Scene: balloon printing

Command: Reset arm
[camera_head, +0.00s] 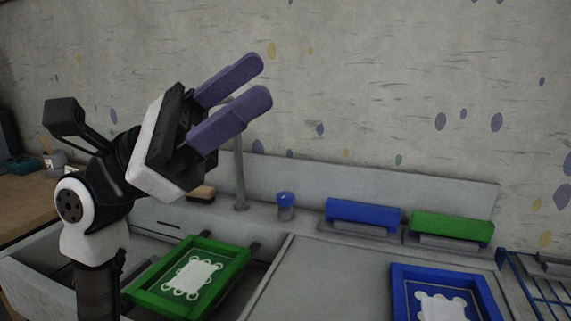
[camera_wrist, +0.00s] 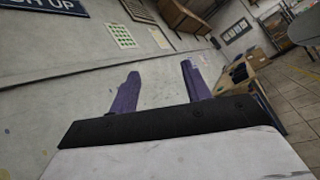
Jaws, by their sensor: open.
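My gripper (camera_head: 258,83) is raised above the bench in the head view, its two purple fingers pointing up and to the right. The fingers are apart with nothing between them. In the wrist view the gripper (camera_wrist: 160,85) also shows two separate purple fingers with an empty gap. The wall and a distant part of the room lie beyond them. The gripper touches nothing.
Below are a green frame (camera_head: 236,279) in a sink-like recess and a blue frame (camera_head: 402,285) on the grey counter. A blue block (camera_head: 362,212), a green block (camera_head: 452,226) and a blue-capped jar (camera_head: 286,206) stand along the back. A vertical pipe (camera_head: 239,170) rises behind my gripper.

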